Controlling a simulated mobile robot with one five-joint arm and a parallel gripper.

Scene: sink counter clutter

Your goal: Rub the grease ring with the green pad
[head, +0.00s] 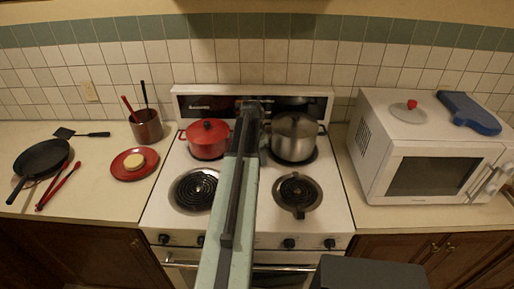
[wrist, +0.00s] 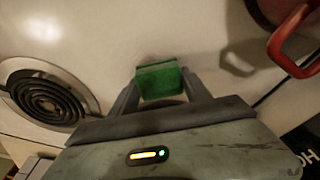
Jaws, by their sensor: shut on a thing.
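My gripper (wrist: 160,88) is shut on the green pad (wrist: 159,78) in the wrist view, one finger on each side of it. The pad is over the white stove top (wrist: 130,30); I cannot tell whether it touches the surface. A faint brownish smudge shows just beyond the pad's far edge. A clear grease ring is not visible, and the pad may cover part of it. In the head view my arm runs up the middle of the stove and hides the pad.
A coil burner (wrist: 48,100) lies left of the pad, and a red pot (wrist: 290,40) is at the upper right. In the head view a steel pot (head: 294,140) stands on the back right burner. A microwave (head: 425,150) is at right; a red plate (head: 122,172) is at left.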

